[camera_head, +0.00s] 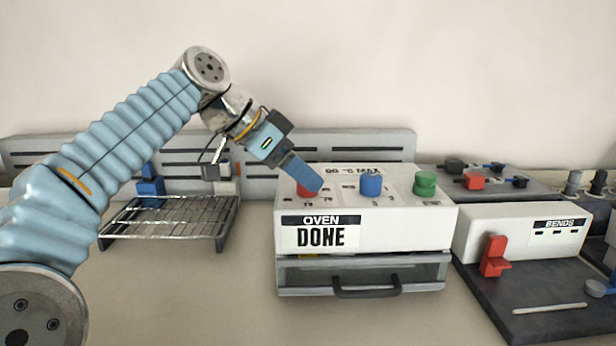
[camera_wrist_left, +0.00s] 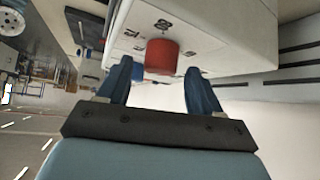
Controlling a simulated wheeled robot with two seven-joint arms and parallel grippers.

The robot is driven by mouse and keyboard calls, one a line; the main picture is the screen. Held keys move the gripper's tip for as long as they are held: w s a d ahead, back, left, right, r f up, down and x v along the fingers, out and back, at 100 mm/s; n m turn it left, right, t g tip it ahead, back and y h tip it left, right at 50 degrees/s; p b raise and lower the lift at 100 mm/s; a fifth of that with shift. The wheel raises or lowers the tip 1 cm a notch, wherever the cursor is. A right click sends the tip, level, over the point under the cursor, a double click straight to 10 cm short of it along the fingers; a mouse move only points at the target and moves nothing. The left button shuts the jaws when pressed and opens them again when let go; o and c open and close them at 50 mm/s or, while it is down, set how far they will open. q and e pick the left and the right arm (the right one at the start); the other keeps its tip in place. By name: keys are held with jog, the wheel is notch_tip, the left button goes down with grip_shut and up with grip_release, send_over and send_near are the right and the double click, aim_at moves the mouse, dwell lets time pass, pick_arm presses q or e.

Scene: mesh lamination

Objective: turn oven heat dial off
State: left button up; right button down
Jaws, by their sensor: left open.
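The white oven box (camera_head: 400,233) stands on the table with a sign reading OVEN DONE. On its top are a red dial (camera_head: 306,188), a blue dial (camera_head: 371,185) and a green knob (camera_head: 425,184). Which one is the heat dial is not readable. My left gripper (camera_head: 307,181) is at the red dial and partly hides it. In the left wrist view the red dial (camera_wrist_left: 162,56) shows between and beyond the two blue fingertips (camera_wrist_left: 158,82), which are open. Contact is not clear. My right gripper is not in view.
A wire rack (camera_head: 172,217) stands left of the oven. A slotted grey panel (camera_head: 380,147) runs behind. At right, a white BENDS box (camera_head: 515,228) with a red lever (camera_head: 494,256) sits on a dark base. The table in front of the rack is clear.

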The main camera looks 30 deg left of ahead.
pick_arm(q)
jog(key=shift+x, duration=1.1)
jog(key=shift+c, duration=0.2)
jog(key=c, duration=1)
jog(key=shift+o, duration=0.2)
